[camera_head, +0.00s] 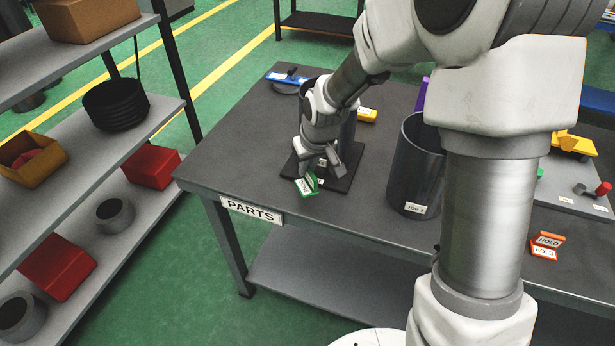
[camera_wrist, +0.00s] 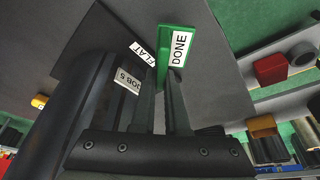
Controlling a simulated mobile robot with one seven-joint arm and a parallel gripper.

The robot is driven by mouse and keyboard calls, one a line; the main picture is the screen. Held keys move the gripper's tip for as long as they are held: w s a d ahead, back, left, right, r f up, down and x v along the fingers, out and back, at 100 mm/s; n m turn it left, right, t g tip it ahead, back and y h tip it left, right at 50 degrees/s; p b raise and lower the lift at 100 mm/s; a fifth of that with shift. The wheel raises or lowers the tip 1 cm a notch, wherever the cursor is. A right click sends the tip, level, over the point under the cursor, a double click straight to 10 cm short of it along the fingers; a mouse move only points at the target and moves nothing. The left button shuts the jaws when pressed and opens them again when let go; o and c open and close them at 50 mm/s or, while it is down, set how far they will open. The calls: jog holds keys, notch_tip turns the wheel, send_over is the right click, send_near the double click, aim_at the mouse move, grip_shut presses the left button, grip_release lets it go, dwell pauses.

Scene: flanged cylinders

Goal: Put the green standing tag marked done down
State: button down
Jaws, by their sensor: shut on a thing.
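The green standing tag (camera_head: 308,185), with a white label, is at the front edge of the dark square flange (camera_head: 341,181) of a cylinder on the table. In the wrist view the tag (camera_wrist: 177,48) reads DONE and sits just past my fingertips. My gripper (camera_head: 317,174) points down at it and is shut on it; the fingers (camera_wrist: 162,78) show close together in the wrist view. The flanged cylinder (camera_wrist: 92,95) stands beside my fingers, labelled JOB 5, with FLAT on its flange. I cannot tell whether the tag touches the table or flange.
A taller open dark cylinder (camera_head: 414,170) stands to the right. Orange HOLD tags (camera_head: 546,246) lie farther right. A yellow tag (camera_head: 367,115) and a blue item (camera_head: 287,78) are behind. The table's front edge, with a PARTS sign (camera_head: 252,211), is close by.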

aim_at(307, 177)
jog(key=shift+f, duration=1.6)
jog(key=shift+f, duration=0.1)
jog(key=shift+f+b, duration=0.15)
jog(key=shift+b, duration=0.25)
jog(key=c, duration=0.9)
grip_release()
jog(key=shift+r+p, duration=0.4)
jog(key=p+v, duration=0.1)
jog(key=v, duration=1.1)
jog(key=shift+d+f, duration=0.1)
